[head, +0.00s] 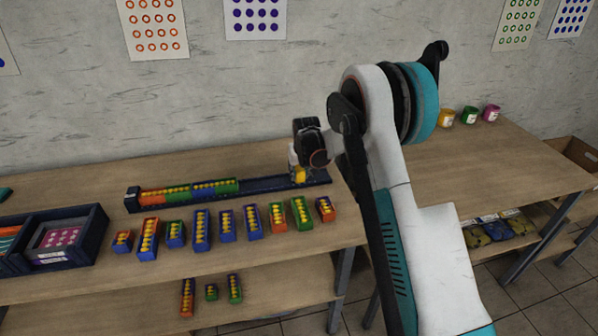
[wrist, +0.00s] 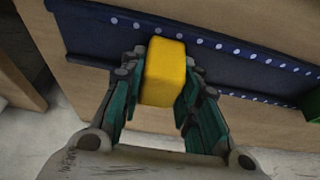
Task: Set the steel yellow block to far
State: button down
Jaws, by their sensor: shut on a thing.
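The yellow block (wrist: 165,72) is between the fingers of my gripper (wrist: 162,88) in the wrist view, and both fingers close on its sides. It is on or just over the dark blue rail (wrist: 95,27), which has white dots along it; contact with the rail cannot be told. In the head view, the yellow block (head: 299,174) shows under my gripper (head: 297,168) near the right end of the rail (head: 262,186). A row of green, orange and blue blocks with yellow tops (head: 190,190) fills the rail's left part, apart from the yellow block.
Several coloured blocks, among them a blue one (head: 201,230), stand in a row on the table in front of the rail. A dark tray (head: 85,246) is at the left. Small jars (head: 468,115) stand at the back right. Bare rail lies between the block row and my gripper.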

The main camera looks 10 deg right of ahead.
jog(key=d, duration=0.8)
jog(key=shift+d, duration=0.2)
jog(key=c, duration=1.5)
grip_release()
jog(key=shift+c, duration=0.2)
jog(key=o, duration=0.3)
jog(key=shift+d, duration=0.2)
jog(key=shift+o, duration=0.2)
jog(key=shift+a, duration=0.15)
jog(key=v, duration=1.2)
